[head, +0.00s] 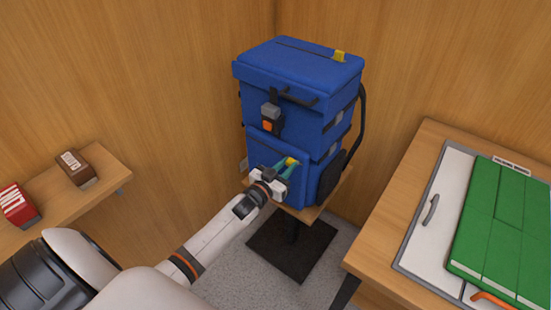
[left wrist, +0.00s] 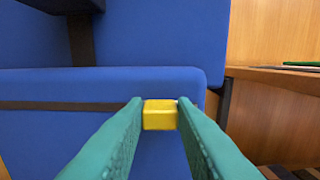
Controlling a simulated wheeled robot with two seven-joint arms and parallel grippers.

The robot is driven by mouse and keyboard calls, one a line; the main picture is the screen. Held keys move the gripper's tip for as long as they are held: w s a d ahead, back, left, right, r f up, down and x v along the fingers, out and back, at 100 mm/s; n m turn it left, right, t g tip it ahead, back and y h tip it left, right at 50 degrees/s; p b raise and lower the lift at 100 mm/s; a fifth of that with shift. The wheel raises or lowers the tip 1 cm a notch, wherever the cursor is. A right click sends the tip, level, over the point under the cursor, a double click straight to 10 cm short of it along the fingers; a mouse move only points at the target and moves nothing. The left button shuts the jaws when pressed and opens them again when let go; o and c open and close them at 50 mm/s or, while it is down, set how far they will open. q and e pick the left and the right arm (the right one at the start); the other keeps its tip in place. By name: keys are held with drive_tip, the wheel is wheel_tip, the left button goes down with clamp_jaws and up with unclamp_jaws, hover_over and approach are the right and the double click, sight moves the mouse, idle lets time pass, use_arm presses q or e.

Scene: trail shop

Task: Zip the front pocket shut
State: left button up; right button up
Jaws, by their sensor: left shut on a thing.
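A blue backpack (head: 297,106) stands upright on a small wooden-topped stand. Its front pocket (head: 262,145) is the lower bulging part facing me, and it also shows in the left wrist view (left wrist: 60,145). A dark zip line (left wrist: 60,106) runs across the pocket from the left to a yellow zip pull (left wrist: 160,114), near the pocket's right side. The pull also shows in the head view (head: 292,161). My left gripper (head: 287,167) is shut on the pull, its green fingers (left wrist: 160,118) on either side of it. My right gripper is out of view.
Another yellow pull (head: 340,56) is on the backpack's top. A dark strap with an orange-marked buckle (head: 269,118) hangs above the pocket. A table (head: 390,225) with a green folded item (head: 505,230) stands right; a shelf (head: 110,165) with small boxes is left.

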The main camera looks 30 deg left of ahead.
use_arm(q)
drive_tip(key=shift+s+d, duration=0.1)
drive_tip(key=shift+d, duration=1.05)
drive_tip(key=o, duration=1)
drive_tip(key=shift+d, duration=0.15)
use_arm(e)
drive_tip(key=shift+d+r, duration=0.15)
